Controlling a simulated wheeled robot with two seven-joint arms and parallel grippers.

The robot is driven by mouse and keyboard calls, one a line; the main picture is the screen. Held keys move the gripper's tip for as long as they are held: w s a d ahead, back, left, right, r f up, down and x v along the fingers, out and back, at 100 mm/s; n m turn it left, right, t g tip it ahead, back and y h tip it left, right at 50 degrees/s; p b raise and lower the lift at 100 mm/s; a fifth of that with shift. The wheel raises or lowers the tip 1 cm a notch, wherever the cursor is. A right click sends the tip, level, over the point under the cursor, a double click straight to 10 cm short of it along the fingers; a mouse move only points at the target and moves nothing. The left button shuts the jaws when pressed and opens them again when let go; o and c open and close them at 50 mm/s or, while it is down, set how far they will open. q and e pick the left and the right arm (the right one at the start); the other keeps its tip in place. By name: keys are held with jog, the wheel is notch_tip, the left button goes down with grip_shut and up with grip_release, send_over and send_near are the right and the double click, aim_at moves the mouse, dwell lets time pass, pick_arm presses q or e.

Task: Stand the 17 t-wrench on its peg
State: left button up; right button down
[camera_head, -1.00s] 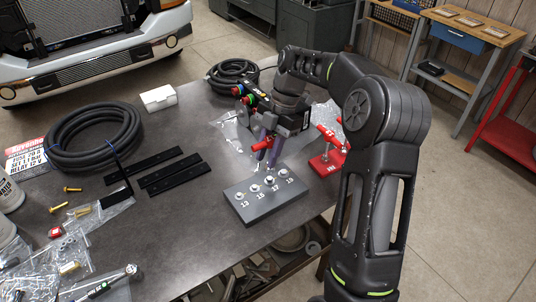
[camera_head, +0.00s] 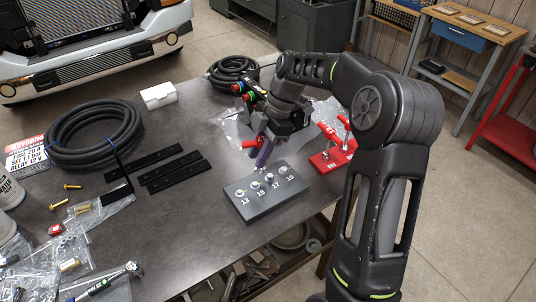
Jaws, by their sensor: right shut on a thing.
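My right gripper (camera_head: 262,150) hangs over the back of the grey peg block and is shut on a red-handled T-wrench (camera_head: 249,143). The handle sticks out to the left of the purple fingers. Its shaft is mostly hidden by the fingers, so I cannot tell whether it touches a peg. The grey peg block (camera_head: 260,207) lies on the table with a row of pale pegs marked 13, 15, 17 and 19. The 17 peg (camera_head: 270,178) is third from the left. My left gripper is out of view.
A red stand (camera_head: 326,162) with red-handled tools is right of the block. Black strips (camera_head: 172,175), a coiled hose (camera_head: 92,137) and a white box (camera_head: 158,95) lie to the left.

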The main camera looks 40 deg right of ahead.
pick_arm(q)
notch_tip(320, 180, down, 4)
jog(key=b, duration=0.3)
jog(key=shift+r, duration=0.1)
pick_arm(e)
jog(key=w+a+f+m+t+h, duration=0.1)
jog(key=w+a+m+t+h, duration=0.1)
jog(key=a+m, duration=0.5)
jog(key=w+a+f+m+t+h, duration=0.1)
jog(key=w+a+m+h, duration=0.1)
jog(key=w+a+m, duration=0.3)
jog(key=a+m, duration=0.2)
jog(key=m, duration=0.2)
jog(key=shift+a+f+m+t, duration=0.25)
jog(key=shift+f+m+t, duration=0.05)
jog(key=shift+t, duration=0.1)
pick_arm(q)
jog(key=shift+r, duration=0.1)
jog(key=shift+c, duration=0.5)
pick_arm(e)
jog(key=shift+r, duration=0.1)
